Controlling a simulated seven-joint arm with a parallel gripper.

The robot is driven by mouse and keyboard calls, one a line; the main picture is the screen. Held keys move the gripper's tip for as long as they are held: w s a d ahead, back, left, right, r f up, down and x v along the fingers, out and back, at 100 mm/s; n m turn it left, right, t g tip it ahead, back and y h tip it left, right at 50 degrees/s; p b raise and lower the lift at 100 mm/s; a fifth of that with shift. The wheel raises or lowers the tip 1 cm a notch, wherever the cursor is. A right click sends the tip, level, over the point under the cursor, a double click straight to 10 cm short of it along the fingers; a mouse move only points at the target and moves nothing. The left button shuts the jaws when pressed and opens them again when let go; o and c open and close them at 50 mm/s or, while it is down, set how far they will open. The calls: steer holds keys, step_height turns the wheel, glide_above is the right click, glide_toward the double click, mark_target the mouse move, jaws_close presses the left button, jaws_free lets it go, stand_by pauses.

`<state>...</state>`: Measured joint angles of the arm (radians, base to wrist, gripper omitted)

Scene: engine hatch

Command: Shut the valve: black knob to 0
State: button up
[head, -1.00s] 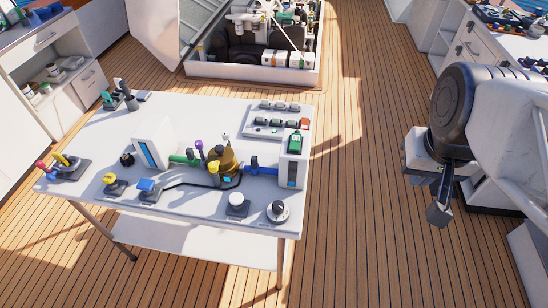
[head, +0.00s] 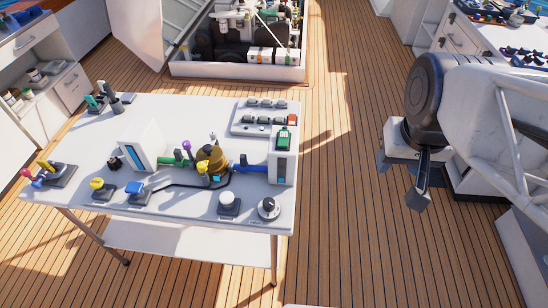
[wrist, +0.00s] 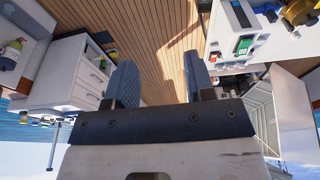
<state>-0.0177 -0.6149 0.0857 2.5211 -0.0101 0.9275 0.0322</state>
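A round dial with a black knob (head: 268,208) sits at the front right corner of the white table (head: 180,228). A white scale rings it, but its marks are too small to read. A second small black knob (head: 115,163) stands toward the table's left side. My gripper (head: 402,182) hangs to the right of the table over the deck, well apart from both knobs. In the wrist view my gripper (wrist: 157,75) has its two fingers spread with nothing between them. Neither knob can be made out in the wrist view.
A brass valve body (head: 211,160) with coloured levers stands mid-table between two white uprights. A white push button (head: 228,202) is left of the dial. A green-screened meter (head: 284,138) sits behind it. The open engine hatch (head: 240,70) is beyond. Deck between table and arm is clear.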

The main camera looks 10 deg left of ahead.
steer(key=shift+o, duration=1)
steer(key=w+a+f+n+g, duration=0.1)
steer(key=w+a+f, duration=0.6)
steer(key=a+f, duration=0.2)
steer(key=shift+w+a+f, duration=0.25)
steer(key=shift+a+f, duration=0.05)
steer(key=shift+a, duration=0.7)
steer(key=n+g, duration=0.1)
steer(key=g, duration=0.1)
glide_above(269, 202)
steer(key=f, duration=1.2)
steer(key=shift+d, duration=0.35)
steer(key=shift+a+f+n, duration=0.3)
steer(key=shift+a+f, duration=0.05)
steer(key=shift+f, duration=0.1)
steer(key=shift+f, duration=3.9)
steer(key=c, duration=0.9)
